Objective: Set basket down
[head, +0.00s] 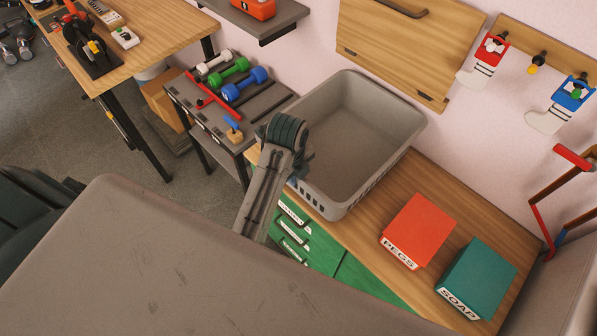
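A grey plastic basket (385,115) with slotted sides is at the left end of the wooden counter (430,185). It looks empty, and its opening faces up. Its lower near corner is over the counter top; I cannot tell whether its whole base rests there. My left gripper (301,166) is at the basket's near left side, by the rim. The arm's wrist hides most of the fingers, so their grip on the rim is unclear. My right gripper is out of view.
A red PEGS box (418,230) and a green SOAP box (476,278) stand on the counter right of the basket. A rack with dumbbells (245,85) is at left. A wooden flap (400,50) is on the wall behind. Bare counter lies between basket and boxes.

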